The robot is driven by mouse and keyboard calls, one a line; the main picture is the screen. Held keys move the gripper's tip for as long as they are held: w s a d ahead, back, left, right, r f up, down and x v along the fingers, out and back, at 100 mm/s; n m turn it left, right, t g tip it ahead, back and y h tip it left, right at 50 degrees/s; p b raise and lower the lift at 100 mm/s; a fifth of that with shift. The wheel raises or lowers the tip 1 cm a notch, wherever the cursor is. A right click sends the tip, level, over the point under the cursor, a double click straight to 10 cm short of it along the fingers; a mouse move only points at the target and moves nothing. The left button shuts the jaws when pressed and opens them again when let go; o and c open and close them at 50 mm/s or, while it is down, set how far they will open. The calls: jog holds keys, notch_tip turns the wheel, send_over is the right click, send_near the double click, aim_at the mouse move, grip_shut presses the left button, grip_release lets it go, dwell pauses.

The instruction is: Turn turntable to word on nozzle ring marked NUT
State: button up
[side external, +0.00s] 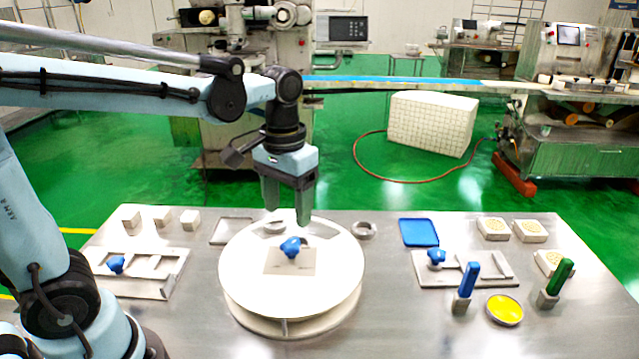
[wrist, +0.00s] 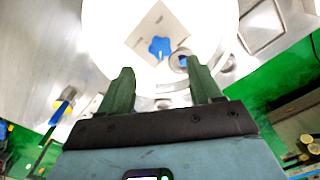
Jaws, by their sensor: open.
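The white round turntable (side external: 245,285) stands in the middle of the steel table, and its disc also shows in the wrist view (wrist: 110,30). A square plate with a blue knob (side external: 291,247) lies at its centre; the knob shows in the wrist view (wrist: 160,47). A small grey ring (wrist: 178,62) is beside the knob in the wrist view, near my right-hand finger. Another metal ring (side external: 363,230) lies on the table right of the disc. No word NUT is readable. My gripper (side external: 287,212) points down, open and empty, over the turntable's back edge.
Slotted metal plates with blue knobs flank the turntable at left (side external: 140,270) and right (side external: 460,267). A blue tray (side external: 419,232), a yellow-filled dish (side external: 504,309), and blue (side external: 467,285) and green (side external: 560,280) handled tools stand at right. Pale blocks (side external: 160,215) sit back left.

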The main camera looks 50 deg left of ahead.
aim_at(290, 245)
jog(key=shift+f, duration=3.7)
jog(key=shift+c, duration=0.5)
grip_shut()
